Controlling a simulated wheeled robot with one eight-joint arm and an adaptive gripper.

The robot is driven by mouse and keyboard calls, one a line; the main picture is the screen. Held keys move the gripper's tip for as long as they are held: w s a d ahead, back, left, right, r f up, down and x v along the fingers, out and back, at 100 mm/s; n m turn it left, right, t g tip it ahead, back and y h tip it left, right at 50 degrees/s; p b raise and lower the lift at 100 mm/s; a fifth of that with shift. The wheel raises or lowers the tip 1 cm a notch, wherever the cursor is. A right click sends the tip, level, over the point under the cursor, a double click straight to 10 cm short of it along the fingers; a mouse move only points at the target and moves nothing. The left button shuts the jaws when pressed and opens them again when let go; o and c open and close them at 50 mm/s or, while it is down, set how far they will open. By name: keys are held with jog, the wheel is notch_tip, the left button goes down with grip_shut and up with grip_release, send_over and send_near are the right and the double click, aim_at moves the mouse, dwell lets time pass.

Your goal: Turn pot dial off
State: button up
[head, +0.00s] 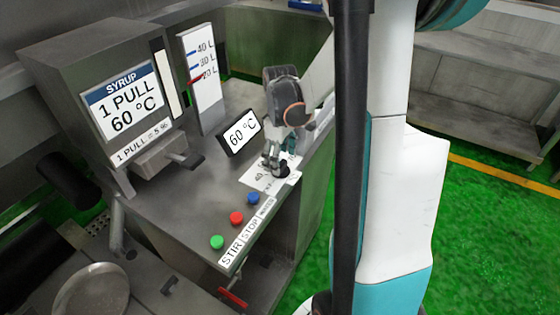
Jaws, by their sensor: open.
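The pot dial (283,171) is a small dark knob on a white printed plate (257,180) at the right end of the metal counter. A "40" mark shows on the plate; the rest is partly covered by my gripper. My gripper (273,163) points down right over the dial, its fingers at or just beside the knob. It is open, and I cannot tell whether the fingers touch the knob. The dial's pointer direction is hidden. A tilted display (241,132) behind it reads 60 °C.
Green (217,242), red (236,218) and blue (253,198) buttons line the counter's front edge, labelled STIR, STOP and a third word. A syrup dispenser (120,103) with a lever stands at left. A level gauge (202,85) stands behind. Green floor (490,215) is clear at right.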

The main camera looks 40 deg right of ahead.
notch_tip(320, 180, up, 10)
dwell(0.4)
dwell(0.4)
